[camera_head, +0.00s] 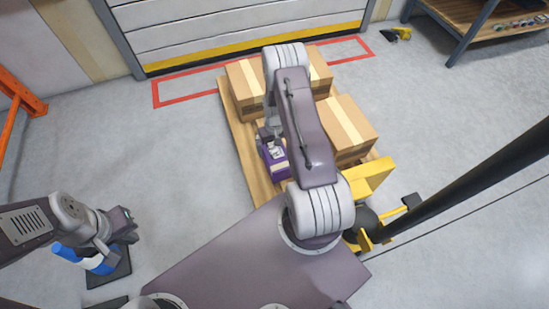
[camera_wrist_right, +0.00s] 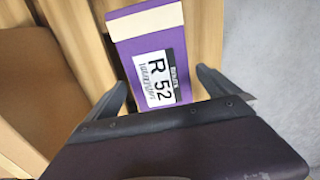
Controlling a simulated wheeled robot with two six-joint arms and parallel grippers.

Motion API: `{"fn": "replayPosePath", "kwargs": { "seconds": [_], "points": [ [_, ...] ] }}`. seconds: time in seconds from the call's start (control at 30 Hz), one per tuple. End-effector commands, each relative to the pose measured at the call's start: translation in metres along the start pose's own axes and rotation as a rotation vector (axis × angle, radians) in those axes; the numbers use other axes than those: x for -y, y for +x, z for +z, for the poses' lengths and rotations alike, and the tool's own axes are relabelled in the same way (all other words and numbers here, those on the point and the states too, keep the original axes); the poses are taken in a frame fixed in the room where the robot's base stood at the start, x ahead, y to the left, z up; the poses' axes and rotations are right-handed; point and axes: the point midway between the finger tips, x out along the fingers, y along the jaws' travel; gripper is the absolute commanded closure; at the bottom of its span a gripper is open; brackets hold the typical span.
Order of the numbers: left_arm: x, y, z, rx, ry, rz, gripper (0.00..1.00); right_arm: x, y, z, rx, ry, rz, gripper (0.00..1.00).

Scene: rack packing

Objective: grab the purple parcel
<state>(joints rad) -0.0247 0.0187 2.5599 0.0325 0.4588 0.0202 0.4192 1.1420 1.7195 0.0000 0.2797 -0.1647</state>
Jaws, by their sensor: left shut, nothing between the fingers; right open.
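The purple parcel (camera_head: 272,157) lies on the wooden pallet (camera_head: 239,143), near its left edge. In the right wrist view the parcel (camera_wrist_right: 148,55) shows a white label reading "R 52" and a pale strip at its far end. My right gripper (camera_wrist_right: 163,90) is open, with one finger on each side of the parcel's near part; I cannot tell how far above it they are. In the head view my right gripper (camera_head: 268,138) is at the parcel, partly hidden by my arm. My left gripper (camera_head: 128,225) is shut and empty, away from the pallet at the left.
Cardboard boxes (camera_head: 345,128) stand on the pallet behind and right of the parcel. A yellow pallet-jack part (camera_head: 371,181) is at the pallet's near right. A blue and white object (camera_head: 85,259) is below my left arm.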

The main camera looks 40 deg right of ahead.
Motion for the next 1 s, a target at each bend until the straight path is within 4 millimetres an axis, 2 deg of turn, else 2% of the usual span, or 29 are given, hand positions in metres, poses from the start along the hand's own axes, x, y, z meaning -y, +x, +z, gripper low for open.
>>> {"fn": "replayPosePath", "kwargs": {
  "seconds": [0.03,0.1,0.33,0.37,0.6,0.67,0.87,1.0],
  "points": [
    [0.000,0.020,0.002,0.000,0.000,0.000,1.00,-0.001,0.021,0.000,0.000,0.001,0.000,0.00],
    [0.001,0.025,0.003,0.001,0.000,0.000,1.00,-0.001,0.031,0.000,0.001,0.000,0.000,0.00],
    [0.000,0.023,0.002,0.000,0.000,0.000,1.00,-0.001,0.029,0.000,0.000,0.000,0.000,0.00],
    [0.000,0.023,0.002,0.000,0.000,0.000,1.00,-0.001,0.029,0.000,0.000,0.000,0.000,0.06],
    [0.000,0.022,0.002,0.000,0.000,0.000,1.00,-0.001,0.029,0.000,0.000,0.000,0.000,0.72],
    [0.000,0.022,0.002,0.000,0.000,0.000,1.00,-0.001,0.029,0.000,0.000,0.000,0.000,0.88],
    [0.000,0.022,0.002,0.000,0.000,0.000,1.00,-0.001,0.029,0.000,0.000,0.001,0.000,0.88],
    [0.000,0.014,0.002,0.000,0.000,0.000,1.00,-0.001,0.019,0.000,-0.001,0.001,0.000,0.88]
  ]
}}
